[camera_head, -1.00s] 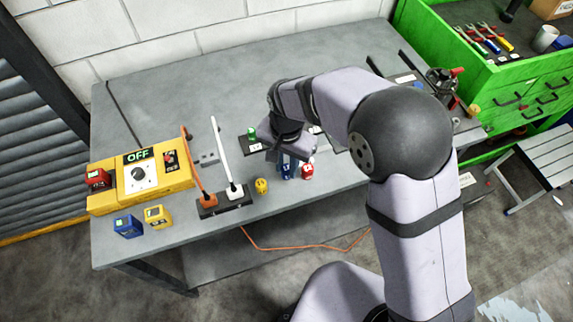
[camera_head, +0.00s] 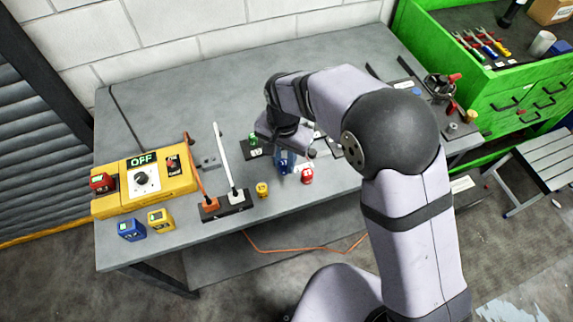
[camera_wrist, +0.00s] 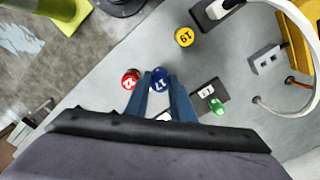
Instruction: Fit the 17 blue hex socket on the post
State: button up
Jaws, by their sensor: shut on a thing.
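The blue hex socket marked 17 (camera_wrist: 159,76) is between the tips of my blue gripper fingers (camera_wrist: 158,86) in the wrist view. My gripper (camera_head: 285,158) is shut on it. In the head view the blue socket (camera_head: 284,168) shows below my wrist, over the front middle of the bench. I cannot tell how far it is off the bench top. I cannot make out the post for sure; my wrist and arm cover part of the bench behind the socket.
A red socket (camera_head: 306,176) stands close beside the blue one. A yellow socket marked 19 (camera_head: 262,190) is to the left. A green socket (camera_head: 253,139) is by a dark plate labelled 13. The bench's back is clear.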

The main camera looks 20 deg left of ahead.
jog(key=w+a+r+p, duration=0.5)
jog(key=w+a+p, duration=0.3)
jog(key=w, duration=0.3)
jog(key=shift+w+a+p, duration=0.15)
jog(key=shift+a+p, duration=0.25)
jog(key=shift+a, duration=0.2)
jog(key=shift+f, duration=0.1)
jog(key=shift+f+b, duration=2.8)
jog(key=shift+b, duration=0.25)
jog(key=shift+f+b, duration=1.35)
jog(key=shift+f, duration=0.45)
jog(key=o, duration=1.1)
jog(key=shift+c, duration=0.2)
jog(key=shift+o, duration=0.7)
